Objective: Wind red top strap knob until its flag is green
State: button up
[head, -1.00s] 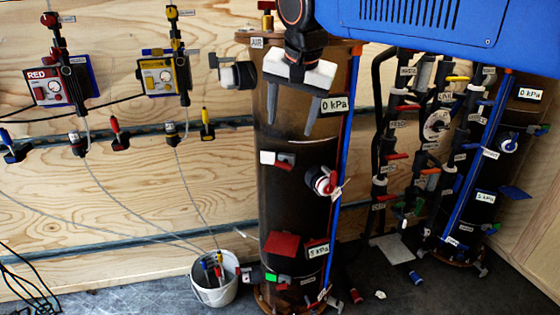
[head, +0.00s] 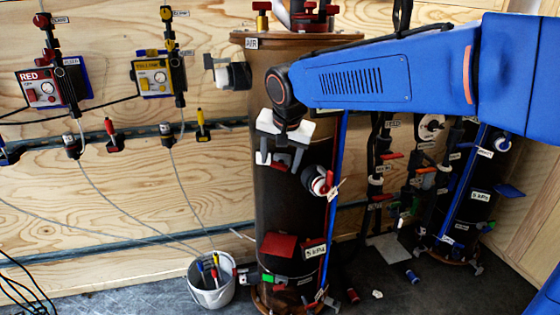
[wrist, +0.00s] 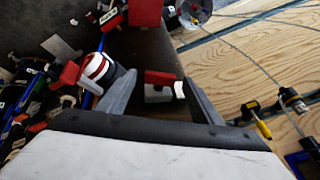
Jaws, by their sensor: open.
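The top strap knob (wrist: 160,77) is a red bar on a grey block, with a small whitish flag (wrist: 180,90) beside it, on the dark upright filter column (head: 285,210). I see no green on this flag. My gripper (wrist: 160,80) is open, with one finger on either side of the knob in the wrist view; I cannot tell whether they touch it. In the head view my gripper (head: 280,160) hangs in front of the column and partly hides the knob.
A red-and-white round valve (head: 318,180) sticks out close to the right of the knob. Below are a red plate (head: 279,246) and a green flag (head: 268,279). A white bucket (head: 211,283) stands on the floor at left. Red and yellow boxes hang on the plywood wall.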

jog(key=shift+w+f, duration=0.1)
jog(key=shift+f, duration=0.15)
jog(key=c, duration=1.1)
jog(key=shift+o, duration=0.2)
jog(key=shift+a+h, duration=0.15)
jog(key=shift+h, duration=0.15)
jog(key=shift+w+a+g+h, duration=0.1)
jog(key=shift+a+g+h, duration=0.2)
jog(key=shift+h, duration=0.5)
jog(key=shift+a+n+g+h, duration=0.15)
jog(key=shift+n+h, duration=0.1)
jog(key=shift+h, duration=0.55)
jog(key=shift+a+n+g+h, duration=0.15)
jog(key=shift+n+h, duration=0.1)
jog(key=shift+h, duration=0.55)
